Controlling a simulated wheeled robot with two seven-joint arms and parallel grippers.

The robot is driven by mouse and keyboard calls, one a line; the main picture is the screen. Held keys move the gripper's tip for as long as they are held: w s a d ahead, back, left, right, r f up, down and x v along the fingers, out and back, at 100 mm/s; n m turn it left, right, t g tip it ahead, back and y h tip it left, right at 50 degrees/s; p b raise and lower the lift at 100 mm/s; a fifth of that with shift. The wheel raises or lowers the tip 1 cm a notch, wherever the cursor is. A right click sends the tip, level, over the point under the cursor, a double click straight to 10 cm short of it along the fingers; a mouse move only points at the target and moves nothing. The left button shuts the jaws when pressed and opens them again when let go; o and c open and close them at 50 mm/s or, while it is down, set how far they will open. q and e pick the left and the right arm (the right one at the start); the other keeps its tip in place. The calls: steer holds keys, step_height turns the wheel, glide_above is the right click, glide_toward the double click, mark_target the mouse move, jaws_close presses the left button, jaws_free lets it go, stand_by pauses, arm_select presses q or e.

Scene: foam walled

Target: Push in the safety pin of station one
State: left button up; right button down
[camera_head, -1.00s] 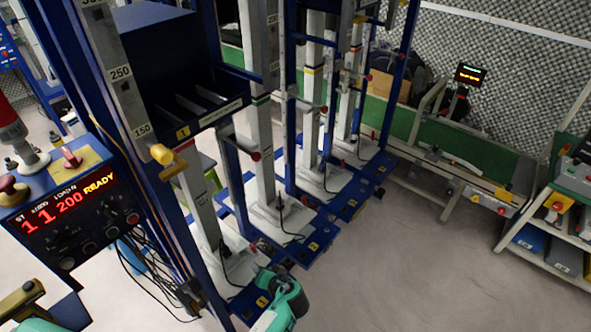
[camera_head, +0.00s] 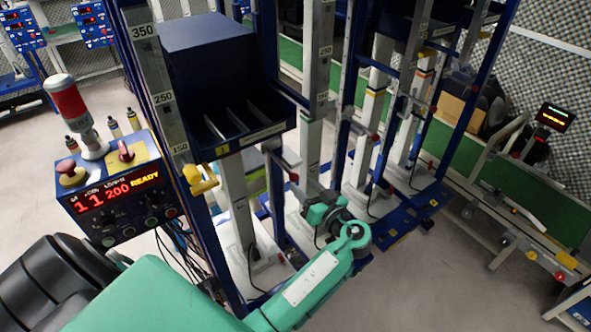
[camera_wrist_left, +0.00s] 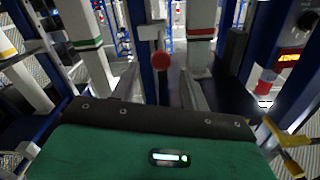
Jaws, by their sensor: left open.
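Station one is the nearest blue frame, with the number 1 on its blue box (camera_head: 215,75). A small red-knobbed pin (camera_head: 293,177) stands out from its column, and the red knob (camera_wrist_left: 161,61) is centred in the left wrist view. My left gripper (camera_head: 303,190) is close to this knob in the head view. In the left wrist view its two fingers (camera_wrist_left: 160,88) are apart, with the knob showing between and beyond them. I cannot tell whether they touch. How far the pin is in is hidden behind the knob. My right gripper is out of view.
A yellow knob (camera_head: 200,181) sits on the front post beside the box. The control box (camera_head: 115,190) reads READY, with a red lamp (camera_head: 68,100) above. Loose black cables hang beside the frame. Further stations stand behind; open floor lies right.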

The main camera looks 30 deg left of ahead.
mark_target(297, 179)
arm_select(q)
steer(key=p+x, duration=0.1)
steer(key=x, duration=0.3)
steer(key=shift+a+r, duration=0.15)
steer(key=shift+a, duration=0.05)
steer(key=shift+w+a+p, duration=0.3)
steer(key=shift+a+p, duration=0.1)
steer(key=shift+a, duration=0.1)
